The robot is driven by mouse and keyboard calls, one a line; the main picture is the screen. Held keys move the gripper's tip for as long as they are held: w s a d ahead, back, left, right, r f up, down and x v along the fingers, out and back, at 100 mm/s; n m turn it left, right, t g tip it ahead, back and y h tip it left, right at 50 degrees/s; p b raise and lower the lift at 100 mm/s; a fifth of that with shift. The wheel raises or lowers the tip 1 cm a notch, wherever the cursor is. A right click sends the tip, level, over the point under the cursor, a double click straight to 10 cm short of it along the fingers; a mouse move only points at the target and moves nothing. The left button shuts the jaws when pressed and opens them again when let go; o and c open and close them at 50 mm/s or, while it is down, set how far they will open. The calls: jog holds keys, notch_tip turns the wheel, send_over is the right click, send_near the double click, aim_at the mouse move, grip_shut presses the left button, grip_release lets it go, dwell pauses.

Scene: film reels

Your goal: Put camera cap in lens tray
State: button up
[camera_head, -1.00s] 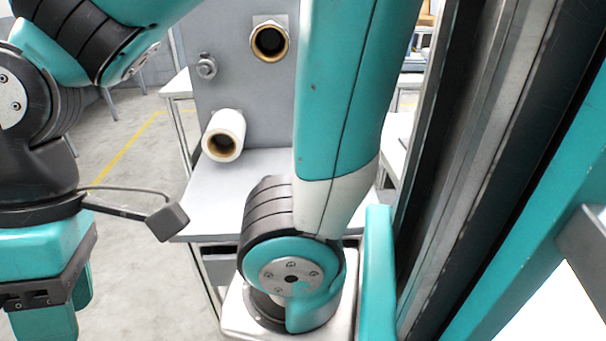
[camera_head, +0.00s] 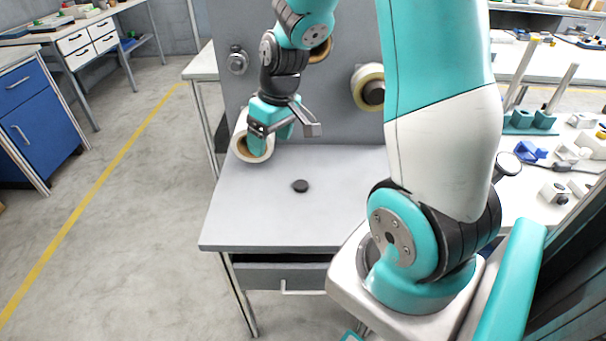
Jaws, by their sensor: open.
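A small dark round disc (camera_head: 300,186), which looks like the camera cap, lies on the grey table top (camera_head: 262,222). My gripper (camera_head: 268,147) points down above the back left part of the table, behind and left of the disc and apart from it. It is open, and I see nothing held in it, though its fingers show only partly. I cannot make out a lens tray in this view.
A grey panel with pegs stands at the table's back. A pale reel (camera_head: 241,147) is close behind my gripper; another reel (camera_head: 368,84) is to the right. A cluttered white workbench (camera_head: 540,180) lies right. Floor at left is clear.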

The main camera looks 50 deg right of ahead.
jog(key=d+f+m+h+p, duration=0.15)
jog(key=d+f, duration=0.25)
jog(key=d, duration=0.7)
send_over(301, 184)
jog(key=f, duration=1.1)
jog(key=shift+s+d, duration=0.1)
jog(key=shift+s, duration=0.15)
jog(key=shift+w+f+p, duration=0.2)
jog(key=shift+f+p, duration=0.5)
jog(key=shift+f, duration=2.25)
jog(key=c, duration=1.1)
jog(key=shift+r, duration=0.15)
